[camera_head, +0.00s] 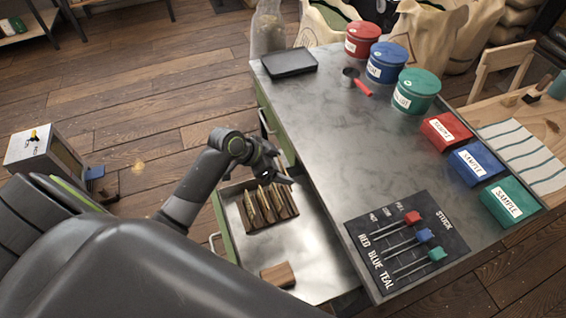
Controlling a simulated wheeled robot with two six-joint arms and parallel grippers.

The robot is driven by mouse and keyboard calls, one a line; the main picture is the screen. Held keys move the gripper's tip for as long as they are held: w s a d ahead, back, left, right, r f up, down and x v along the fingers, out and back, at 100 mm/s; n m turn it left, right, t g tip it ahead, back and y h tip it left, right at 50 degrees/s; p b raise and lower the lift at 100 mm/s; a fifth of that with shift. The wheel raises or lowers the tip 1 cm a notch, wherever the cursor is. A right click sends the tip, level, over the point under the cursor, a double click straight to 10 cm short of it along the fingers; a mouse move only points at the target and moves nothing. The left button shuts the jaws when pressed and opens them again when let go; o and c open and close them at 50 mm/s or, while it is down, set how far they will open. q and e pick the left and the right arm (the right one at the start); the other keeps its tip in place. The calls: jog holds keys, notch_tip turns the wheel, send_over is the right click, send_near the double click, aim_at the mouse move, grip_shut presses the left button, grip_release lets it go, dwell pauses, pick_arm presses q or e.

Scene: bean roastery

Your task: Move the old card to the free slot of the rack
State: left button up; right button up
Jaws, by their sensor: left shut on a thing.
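A brown rack (248,224) stands in the open drawer (310,254), with several upright tan cards (266,204) side by side in it. My left gripper (280,171) is over the back right end of the rack, pointing down and to the right. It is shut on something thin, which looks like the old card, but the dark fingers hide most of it. I cannot tell whether that card is clear of the rack. The free slot cannot be made out from here. My right gripper is out of view.
A brown wooden block (278,275) lies at the drawer's front. The metal counter (331,126) beside it carries a stock board (404,245) with sliders, sample boxes (476,162), lidded tins (387,63), a black tray (289,63) and a red-handled scoop (361,87).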

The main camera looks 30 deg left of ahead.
pick_arm(q)
jog(key=shift+f+b, duration=0.35)
jog(key=shift+f, duration=0.3)
notch_tip(320, 180, down, 7)
jog(key=b, duration=0.6)
jog(key=shift+f+b, duration=0.15)
jog(key=shift+b, duration=0.15)
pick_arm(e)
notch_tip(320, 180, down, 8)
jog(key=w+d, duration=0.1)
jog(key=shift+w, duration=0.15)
pick_arm(q)
jog(key=shift+w+d, duration=0.1)
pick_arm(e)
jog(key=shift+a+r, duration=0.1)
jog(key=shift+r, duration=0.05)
pick_arm(q)
jog(key=shift+p, duration=0.3)
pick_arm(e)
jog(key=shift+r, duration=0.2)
pick_arm(q)
jog(key=shift+f, duration=0.25)
jog(key=shift+f+b, duration=1.2)
jog(key=shift+f, duration=0.6)
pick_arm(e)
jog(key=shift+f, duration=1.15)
